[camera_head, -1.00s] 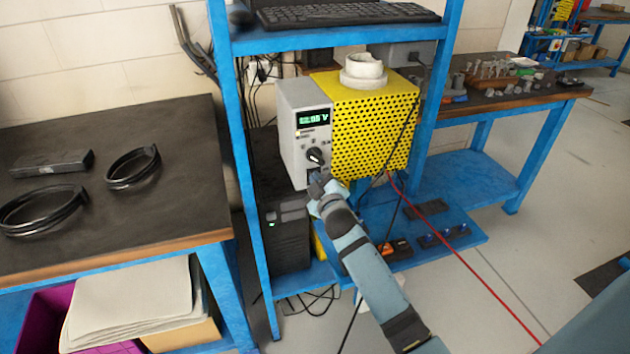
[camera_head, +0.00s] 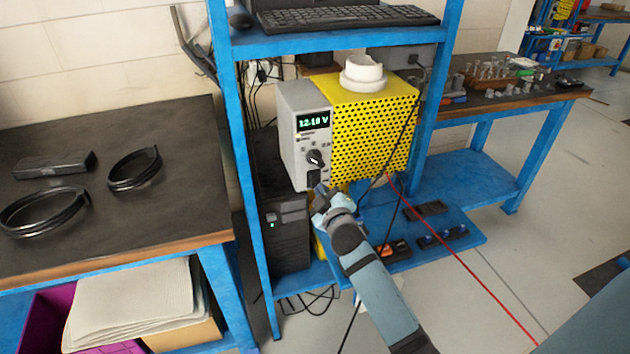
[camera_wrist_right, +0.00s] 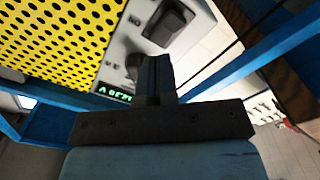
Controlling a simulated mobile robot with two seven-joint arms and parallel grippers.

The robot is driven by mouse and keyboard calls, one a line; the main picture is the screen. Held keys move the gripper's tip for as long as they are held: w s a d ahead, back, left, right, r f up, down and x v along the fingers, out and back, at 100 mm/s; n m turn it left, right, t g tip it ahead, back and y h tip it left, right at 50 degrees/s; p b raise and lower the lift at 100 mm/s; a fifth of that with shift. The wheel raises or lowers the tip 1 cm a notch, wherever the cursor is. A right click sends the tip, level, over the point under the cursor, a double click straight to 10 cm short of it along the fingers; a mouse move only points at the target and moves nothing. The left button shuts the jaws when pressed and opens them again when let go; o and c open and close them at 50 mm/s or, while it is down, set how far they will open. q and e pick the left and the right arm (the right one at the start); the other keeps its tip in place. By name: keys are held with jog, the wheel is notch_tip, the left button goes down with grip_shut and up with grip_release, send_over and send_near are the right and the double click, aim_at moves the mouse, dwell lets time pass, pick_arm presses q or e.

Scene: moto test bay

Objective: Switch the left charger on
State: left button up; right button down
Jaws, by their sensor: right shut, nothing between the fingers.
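The charger (camera_head: 291,150) is a grey box on the blue rack, with a lit green display (camera_head: 313,120) that reads about 12.10 V. Below the display are a black rotary knob (camera_head: 315,157) and a black rocker switch (camera_head: 313,178). The wrist view shows the panel upside down, with the rocker switch (camera_wrist_right: 168,22) near the top and the knob (camera_wrist_right: 133,66) partly behind the fingers. My right gripper (camera_head: 321,190) is shut and empty, its tips just below the switch; the wrist view does not show clear contact. My left gripper is not in view.
A yellow perforated box (camera_head: 372,135) stands right beside the charger. A blue rack post (camera_head: 240,170) is at its left, and a shelf with a keyboard (camera_head: 345,14) is above. Black and red cables (camera_head: 462,262) run nearby. A black computer (camera_head: 284,235) is below.

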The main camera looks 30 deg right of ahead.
jog(key=shift+p+v, duration=0.45)
jog(key=shift+v, duration=1.95)
jog(key=s+a+f+m+g+y+p, duration=0.1)
jog(key=s+a+f+g+y+p, duration=0.2)
jog(key=s, duration=0.9)
jog(key=s+a+f+m+g+y+p, duration=0.2)
jog(key=s+a+p, duration=0.6)
jog(key=s+a, duration=0.4)
notch_tip(320, 180, down, 2)
jog(key=g+y, duration=0.1)
jog(key=y, duration=0.1)
jog(key=shift+f+y, duration=0.2)
jog(key=shift+y, duration=0.1)
jog(key=shift+a, duration=0.1)
